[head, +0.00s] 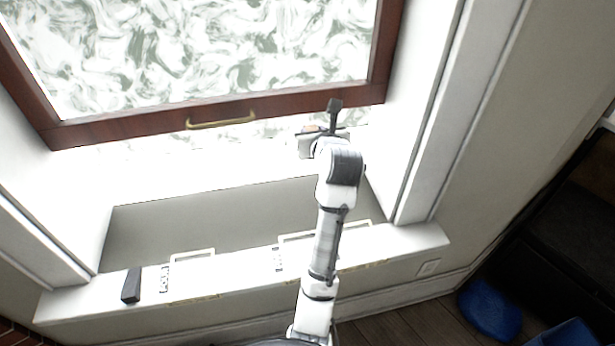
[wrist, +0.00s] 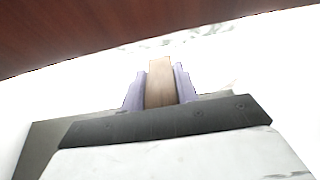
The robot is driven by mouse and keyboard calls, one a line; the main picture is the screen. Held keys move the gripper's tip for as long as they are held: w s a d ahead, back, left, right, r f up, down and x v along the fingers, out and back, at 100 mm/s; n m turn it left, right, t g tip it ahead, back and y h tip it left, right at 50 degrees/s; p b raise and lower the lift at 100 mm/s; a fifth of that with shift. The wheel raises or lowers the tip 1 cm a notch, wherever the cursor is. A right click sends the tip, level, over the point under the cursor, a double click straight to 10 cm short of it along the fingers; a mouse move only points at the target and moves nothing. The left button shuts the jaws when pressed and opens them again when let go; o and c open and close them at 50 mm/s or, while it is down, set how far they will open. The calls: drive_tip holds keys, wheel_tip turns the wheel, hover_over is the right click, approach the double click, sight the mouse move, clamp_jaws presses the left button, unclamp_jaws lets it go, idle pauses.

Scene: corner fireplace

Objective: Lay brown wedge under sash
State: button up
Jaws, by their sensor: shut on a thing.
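The sash (head: 290,118) is a red-brown wooden frame with patterned glass and a brass handle, standing open above the sill. Its underside also fills the top left of the wrist view (wrist: 110,30). My gripper (head: 308,138) is close to the sash's lower right edge. It is shut on the brown wedge (wrist: 160,80), a light-brown block between two purple fingers in the wrist view. The wedge's far end points toward the opening below the sash. Only a small brown patch of it shows in the head view, and I cannot tell whether it touches the sash or sill.
A dark wedge-shaped block (head: 131,285) stands on the white front ledge (head: 225,280) at the left. Pale outlined rectangles with lettering mark the ledge. A white window jamb (head: 415,110) rises close right of my arm. Blue objects (head: 490,308) lie on the floor at lower right.

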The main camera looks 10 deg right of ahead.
sight(313, 195)
drive_tip(key=shift+w+f, duration=0.1)
drive_tip(key=shift+w, duration=0.15)
wheel_tip(313, 195, down, 20)
drive_tip(key=shift+r, duration=0.15)
idle(0.3)
drive_tip(key=o, duration=1)
drive_tip(key=shift+s, duration=0.2)
drive_tip(key=v, duration=1.1)
drive_tip(key=shift+s+r+b, duration=0.2)
drive_tip(key=shift+s+b, duration=0.15)
